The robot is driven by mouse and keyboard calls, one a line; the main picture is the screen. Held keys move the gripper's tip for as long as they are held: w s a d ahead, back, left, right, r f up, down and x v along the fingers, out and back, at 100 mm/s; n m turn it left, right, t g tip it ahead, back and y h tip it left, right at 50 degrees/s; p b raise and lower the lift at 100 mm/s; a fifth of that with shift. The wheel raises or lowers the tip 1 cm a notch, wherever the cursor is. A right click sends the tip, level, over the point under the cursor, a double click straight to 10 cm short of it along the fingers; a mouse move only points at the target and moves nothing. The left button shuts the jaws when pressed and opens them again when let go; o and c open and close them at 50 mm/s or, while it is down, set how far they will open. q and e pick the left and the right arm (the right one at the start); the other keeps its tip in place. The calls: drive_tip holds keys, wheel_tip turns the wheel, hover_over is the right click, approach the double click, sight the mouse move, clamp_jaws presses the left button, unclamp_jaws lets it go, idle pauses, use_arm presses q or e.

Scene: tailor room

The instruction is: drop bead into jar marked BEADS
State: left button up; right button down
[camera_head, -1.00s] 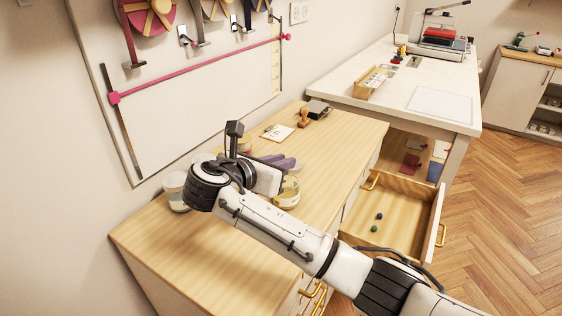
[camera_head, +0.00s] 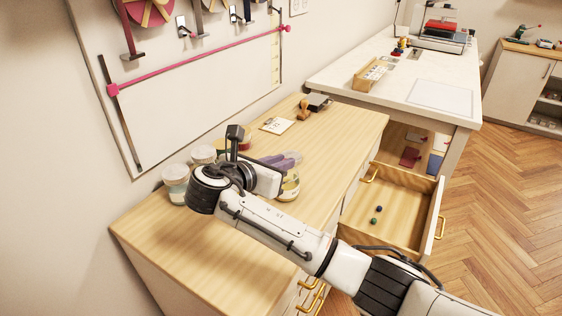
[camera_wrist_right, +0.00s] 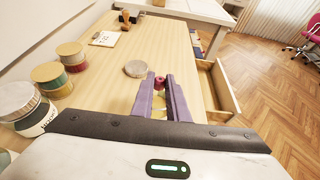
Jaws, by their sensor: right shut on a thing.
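My right gripper (camera_head: 296,157) has purple fingers and hangs over the wooden cabinet top. In the right wrist view its fingertips (camera_wrist_right: 160,80) are shut on a small dark red bead (camera_wrist_right: 159,82). An open-looking jar with a yellowish body (camera_head: 289,188) stands just below the gripper in the head view, partly hidden by it. Yellow also shows between the fingers in the wrist view. I cannot read that jar's label. A round pale disc (camera_wrist_right: 136,69), perhaps a lid, lies beyond the fingertips. My left gripper is not in view.
Several lidded jars stand along the wall, including a white-topped one (camera_head: 175,182). The cabinet top's front is clear.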

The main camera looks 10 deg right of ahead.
drive_tip(key=c, duration=1.6)
unclamp_jaws()
drive_tip(key=shift+c, duration=0.2)
